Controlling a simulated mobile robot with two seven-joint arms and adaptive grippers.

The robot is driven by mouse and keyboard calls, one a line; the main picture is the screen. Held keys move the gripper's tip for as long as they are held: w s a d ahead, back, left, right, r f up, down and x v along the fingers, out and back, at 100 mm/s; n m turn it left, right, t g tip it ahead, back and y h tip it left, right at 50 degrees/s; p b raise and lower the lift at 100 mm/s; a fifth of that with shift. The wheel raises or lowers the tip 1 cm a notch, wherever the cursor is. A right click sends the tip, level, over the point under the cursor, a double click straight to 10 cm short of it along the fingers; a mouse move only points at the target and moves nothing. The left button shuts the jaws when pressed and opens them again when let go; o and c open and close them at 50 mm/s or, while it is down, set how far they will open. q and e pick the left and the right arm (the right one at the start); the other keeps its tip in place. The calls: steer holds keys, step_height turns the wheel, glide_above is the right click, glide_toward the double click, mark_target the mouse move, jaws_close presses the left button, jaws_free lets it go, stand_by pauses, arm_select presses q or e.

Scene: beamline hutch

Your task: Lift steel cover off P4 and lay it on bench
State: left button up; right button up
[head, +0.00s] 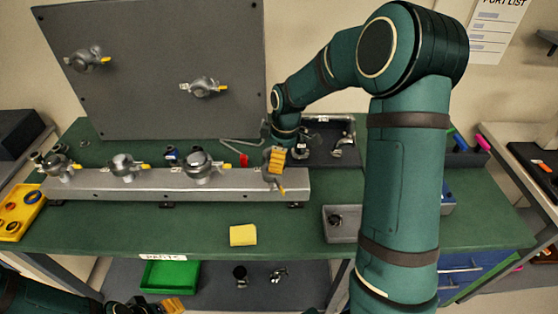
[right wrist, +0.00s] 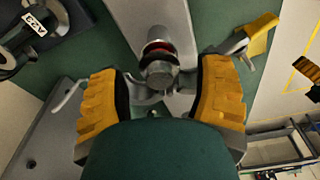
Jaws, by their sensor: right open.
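My right gripper (head: 275,160) is over the right end of the metal rail (head: 100,183) on the bench, hiding most of the port fitting there. In the right wrist view, its two yellow fingers are open (right wrist: 162,105), one on each side of a round steel cover (right wrist: 160,76). A red ring (right wrist: 158,48) shows beside the cover. A clamp with a yellow lever (right wrist: 262,35) sticks out to the right. Contact between fingers and cover cannot be made out. No P4 label is readable. My left gripper (head: 155,305) shows partly at the bottom left, its jaws unclear.
Several other clamped fittings sit along the rail, including a large one (head: 203,165). A yellow block (head: 243,235) lies on the green bench top (head: 190,227). A grey tray (head: 341,224) stands right of it. Bench surface around the block is clear. A grey panel (head: 150,70) stands behind.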

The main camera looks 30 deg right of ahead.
jaws_close()
steer(key=shift+r, duration=0.1)
